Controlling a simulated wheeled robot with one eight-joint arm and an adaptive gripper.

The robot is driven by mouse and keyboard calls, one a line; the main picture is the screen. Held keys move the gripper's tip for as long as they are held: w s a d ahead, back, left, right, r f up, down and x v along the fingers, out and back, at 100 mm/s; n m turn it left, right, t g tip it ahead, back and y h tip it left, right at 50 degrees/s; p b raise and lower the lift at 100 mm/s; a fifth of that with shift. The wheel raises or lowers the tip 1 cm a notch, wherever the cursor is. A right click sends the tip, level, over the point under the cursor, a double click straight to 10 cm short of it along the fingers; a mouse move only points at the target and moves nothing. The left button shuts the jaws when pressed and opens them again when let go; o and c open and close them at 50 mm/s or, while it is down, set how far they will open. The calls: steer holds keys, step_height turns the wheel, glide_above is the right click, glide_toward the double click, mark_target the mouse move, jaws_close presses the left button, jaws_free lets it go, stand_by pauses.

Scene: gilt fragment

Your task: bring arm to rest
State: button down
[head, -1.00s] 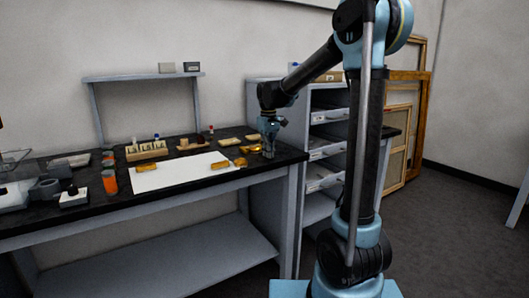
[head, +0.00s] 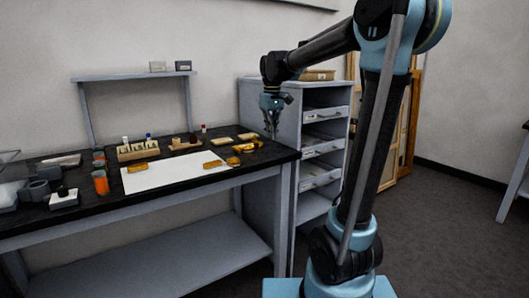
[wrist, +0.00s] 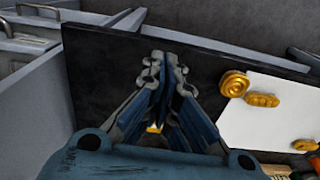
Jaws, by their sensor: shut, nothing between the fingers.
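My gripper (head: 272,133) hangs pointing down above the right end of the black worktop (head: 75,215), near the drawer cabinet. In the wrist view its fingers (wrist: 165,80) are drawn together with nothing held between them. My arm rises from its base, bends at the top and reaches left toward the bench. Gilt fragments (head: 240,147) lie on the worktop to the left of the gripper, apart from it. They also show right of the fingers in the wrist view (wrist: 234,84).
A white sheet (head: 175,175) with gilt pieces lies on the bench. An orange jar (head: 101,182), a rack of small bottles (head: 138,151) and grey containers stand to the left. A grey drawer cabinet (head: 322,150) is close to my gripper. Gilt frames (head: 405,130) lean behind my arm.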

steer(key=s+d+f+m+t, duration=0.1)
steer(key=s+d+f+m, duration=0.1)
steer(key=s+d+f, duration=0.35)
steer(key=s+d+f+m, duration=0.1)
steer(key=s+d+f, duration=0.1)
steer(key=s+d, duration=0.55)
steer(key=s+d+f+m+t, duration=0.1)
steer(key=s+d+f+m, duration=0.2)
steer(key=s+f, duration=1.1)
steer(key=shift+s+d+f, duration=0.15)
steer(key=shift+s+d, duration=0.25)
steer(key=shift+s, duration=0.15)
